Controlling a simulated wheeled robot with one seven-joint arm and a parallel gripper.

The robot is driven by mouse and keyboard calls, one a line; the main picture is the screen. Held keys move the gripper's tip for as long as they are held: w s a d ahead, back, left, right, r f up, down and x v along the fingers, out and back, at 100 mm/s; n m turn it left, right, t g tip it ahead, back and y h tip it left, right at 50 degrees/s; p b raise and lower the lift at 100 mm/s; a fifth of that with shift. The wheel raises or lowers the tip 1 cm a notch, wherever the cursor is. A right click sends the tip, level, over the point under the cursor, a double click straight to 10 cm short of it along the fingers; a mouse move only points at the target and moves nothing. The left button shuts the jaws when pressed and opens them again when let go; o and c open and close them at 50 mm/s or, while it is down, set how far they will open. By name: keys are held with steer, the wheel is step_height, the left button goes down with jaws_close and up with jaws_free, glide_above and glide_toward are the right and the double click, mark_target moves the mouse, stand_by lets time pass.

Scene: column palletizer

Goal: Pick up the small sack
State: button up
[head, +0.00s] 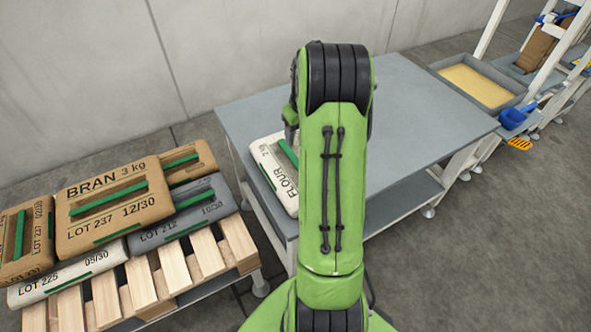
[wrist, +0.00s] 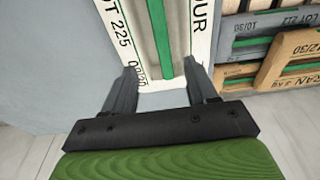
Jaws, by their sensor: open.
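The small sack, a white flour sack (head: 270,166) with a green strip and dark lettering, lies on the grey table near its left edge, partly hidden behind my green arm in the head view. In the wrist view the white sack (wrist: 164,55) fills the top middle. My gripper (wrist: 160,78) is open there, with one finger near each long side of the sack's near end. I cannot tell whether the fingers touch it. In the head view my gripper is hidden behind my arm.
A wooden pallet (head: 181,266) at the left bears several brown, grey and white sacks, including a brown bran sack (head: 112,240). The grey table (head: 425,105) is clear on its right side. A tray of yellow material (head: 476,84) and a blue scoop (head: 514,118) stand beyond it.

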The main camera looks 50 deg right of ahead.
mark_target(296, 160)
steer(key=f+b, duration=0.1)
steer(key=f, duration=0.3)
steer(key=w+f+b, duration=0.1)
steer(key=f, duration=0.2)
steer(key=f+b, duration=0.1)
steer(key=f, duration=0.3)
steer(key=shift+w+d+f, duration=0.1)
steer(key=shift+w+f, duration=0.2)
steer(key=shift+r, duration=0.15)
steer(key=shift+c, duration=0.9)
jaws_close()
steer(key=shift+w+d+r, duration=0.1)
steer(key=shift+r, duration=0.05)
